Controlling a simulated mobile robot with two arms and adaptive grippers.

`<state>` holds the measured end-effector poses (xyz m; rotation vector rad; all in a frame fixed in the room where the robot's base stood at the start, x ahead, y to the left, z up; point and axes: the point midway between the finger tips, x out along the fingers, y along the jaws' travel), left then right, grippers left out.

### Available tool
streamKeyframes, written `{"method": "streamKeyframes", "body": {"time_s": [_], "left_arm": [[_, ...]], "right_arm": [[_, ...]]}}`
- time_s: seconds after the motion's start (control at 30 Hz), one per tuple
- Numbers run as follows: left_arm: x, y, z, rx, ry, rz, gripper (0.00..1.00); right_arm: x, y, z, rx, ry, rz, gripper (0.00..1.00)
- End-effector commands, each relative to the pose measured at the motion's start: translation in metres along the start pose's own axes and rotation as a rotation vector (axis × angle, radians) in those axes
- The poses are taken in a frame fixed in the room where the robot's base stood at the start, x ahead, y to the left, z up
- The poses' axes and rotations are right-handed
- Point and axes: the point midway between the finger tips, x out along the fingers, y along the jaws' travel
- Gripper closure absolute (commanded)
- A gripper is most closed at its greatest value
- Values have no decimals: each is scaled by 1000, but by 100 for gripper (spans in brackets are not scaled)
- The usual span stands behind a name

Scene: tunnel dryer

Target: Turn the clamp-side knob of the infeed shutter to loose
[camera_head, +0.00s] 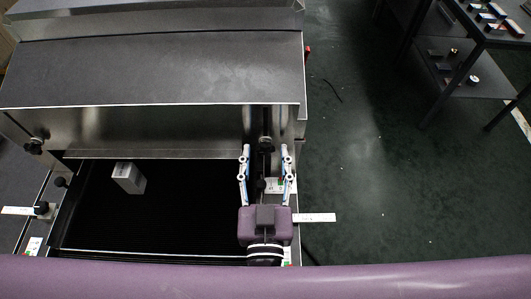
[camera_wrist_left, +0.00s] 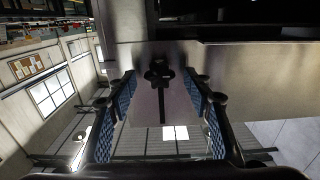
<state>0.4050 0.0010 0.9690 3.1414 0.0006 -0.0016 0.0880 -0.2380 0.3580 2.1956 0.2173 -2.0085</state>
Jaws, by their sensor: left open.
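A dark lobed knob (camera_head: 265,143) sits on the right end of the metal infeed shutter (camera_head: 170,128). In the left wrist view the knob (camera_wrist_left: 158,71) shows ahead, with a slot running below it in a pale plate (camera_wrist_left: 146,105). My left gripper (camera_head: 266,150) is open, its fingertips on either side of the knob's line; I cannot tell whether they touch it. A second dark knob (camera_head: 34,146) sits at the shutter's left end. No label in view tells me which is the clamp-side knob. My right gripper is not in view.
A grey block (camera_head: 129,177) lies on the black conveyor belt (camera_head: 190,200). White tabs (camera_head: 314,217) and smaller knobs (camera_head: 42,208) line the side rails. Green floor is free on the right; a dark shelf table (camera_head: 465,80) stands at the upper right.

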Motion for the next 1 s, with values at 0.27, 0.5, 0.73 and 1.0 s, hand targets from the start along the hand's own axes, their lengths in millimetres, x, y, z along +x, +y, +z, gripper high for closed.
{"method": "streamKeyframes", "body": {"time_s": [0.27,0.5,0.73,1.0], "left_arm": [[3,0,0,0,0,1,54],[2,0,0,0,0,1,78],[2,0,0,-1,0,1,94],[2,0,-2,-58,-1,2,94]], "right_arm": [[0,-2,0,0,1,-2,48],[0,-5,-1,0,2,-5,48],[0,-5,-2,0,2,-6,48],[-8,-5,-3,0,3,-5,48]]}}
